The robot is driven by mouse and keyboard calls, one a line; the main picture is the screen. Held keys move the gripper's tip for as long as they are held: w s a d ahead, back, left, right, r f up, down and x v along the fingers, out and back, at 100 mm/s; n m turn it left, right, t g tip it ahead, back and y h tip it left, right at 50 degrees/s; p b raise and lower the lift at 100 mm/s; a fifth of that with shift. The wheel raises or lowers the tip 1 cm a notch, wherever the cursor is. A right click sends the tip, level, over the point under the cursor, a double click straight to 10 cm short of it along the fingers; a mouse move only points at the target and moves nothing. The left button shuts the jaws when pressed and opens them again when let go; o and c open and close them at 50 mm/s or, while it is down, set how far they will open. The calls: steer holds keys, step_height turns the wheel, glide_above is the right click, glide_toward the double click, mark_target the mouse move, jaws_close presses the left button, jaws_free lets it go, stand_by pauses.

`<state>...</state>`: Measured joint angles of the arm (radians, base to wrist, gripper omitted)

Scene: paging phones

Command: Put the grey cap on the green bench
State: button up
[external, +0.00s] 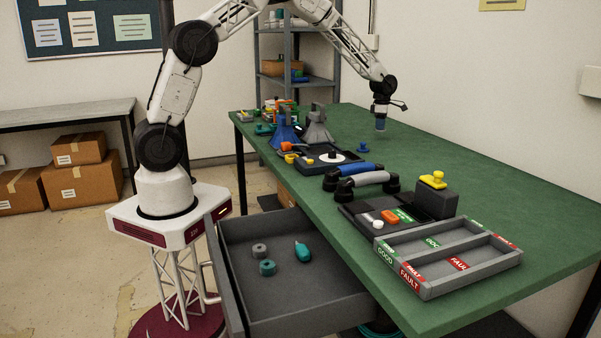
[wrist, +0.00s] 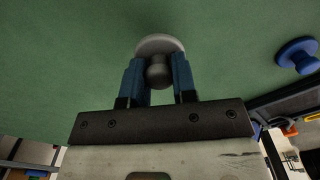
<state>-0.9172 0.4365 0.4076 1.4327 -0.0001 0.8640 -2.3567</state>
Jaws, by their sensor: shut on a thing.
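My gripper (wrist: 158,82) is shut on a grey cap (wrist: 160,44), with its blue fingers on either side of the cap's round knob. The cap's wide pale disc shows beyond the fingertips, against the green bench (wrist: 60,50). In the external view, my gripper (external: 380,126) is over the far middle part of the green bench (external: 480,170); the cap is too small there to make out clearly. I cannot tell whether the cap touches the bench top.
A blue knobbed piece (external: 362,148) stands on the bench near my gripper. Handsets (external: 362,182), a blue cone (external: 284,130) and a grey cone (external: 316,128) line the near side. A sorting tray (external: 448,288) is at front right. An open drawer (external: 285,300) juts out; the bench's right side is clear.

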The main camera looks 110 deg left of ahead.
steer(key=shift+w+a+f, duration=0.1)
steer(key=shift+w+a, duration=0.6)
steer(key=shift+a, duration=0.15)
steer(key=shift+f, duration=1.75)
steer(key=shift+f, duration=0.1)
steer(key=o, duration=0.9)
step_height(320, 180, up, 12)
